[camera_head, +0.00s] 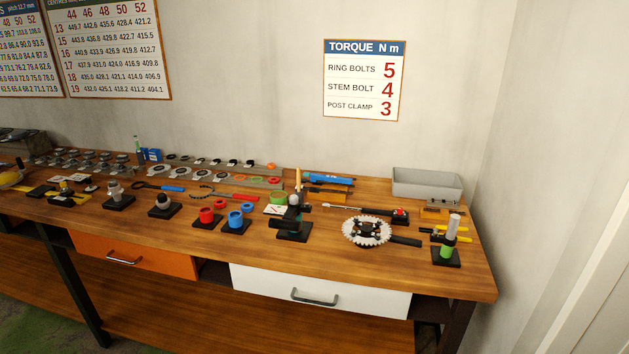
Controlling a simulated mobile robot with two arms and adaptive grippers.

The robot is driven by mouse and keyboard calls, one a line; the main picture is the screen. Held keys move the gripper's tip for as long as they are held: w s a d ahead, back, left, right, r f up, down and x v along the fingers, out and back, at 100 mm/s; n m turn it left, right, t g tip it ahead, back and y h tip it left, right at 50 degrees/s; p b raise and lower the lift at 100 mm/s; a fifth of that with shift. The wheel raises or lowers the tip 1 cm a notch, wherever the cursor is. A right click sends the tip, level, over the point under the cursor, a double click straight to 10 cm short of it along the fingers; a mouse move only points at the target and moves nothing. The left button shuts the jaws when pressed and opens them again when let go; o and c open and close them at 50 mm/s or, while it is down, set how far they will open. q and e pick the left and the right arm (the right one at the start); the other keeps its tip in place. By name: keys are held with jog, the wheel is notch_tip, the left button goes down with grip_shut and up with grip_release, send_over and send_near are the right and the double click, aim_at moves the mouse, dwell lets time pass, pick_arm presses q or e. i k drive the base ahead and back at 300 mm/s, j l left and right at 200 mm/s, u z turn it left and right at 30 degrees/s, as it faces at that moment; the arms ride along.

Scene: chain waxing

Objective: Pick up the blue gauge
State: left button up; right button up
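A long, flat blue bar (328,178) lies at the back of the wooden bench, right of centre; it looks most like the blue gauge, but it is too small to be sure. A brown-orange bar (329,194) lies just in front of it. Neither of my grippers is in view.
The wooden bench (420,275) is crowded. A dark stand (292,222) rises in front of the bars' left end. A toothed chainring (366,231) lies at front right; a grey bin (427,184) stands at back right.

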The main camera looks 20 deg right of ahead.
aim_at(313, 177)
jog(key=i+l+z, duration=0.25)
jog(key=i, duration=0.25)
jog(key=i+l+z, duration=0.3)
jog(key=i, duration=0.2)
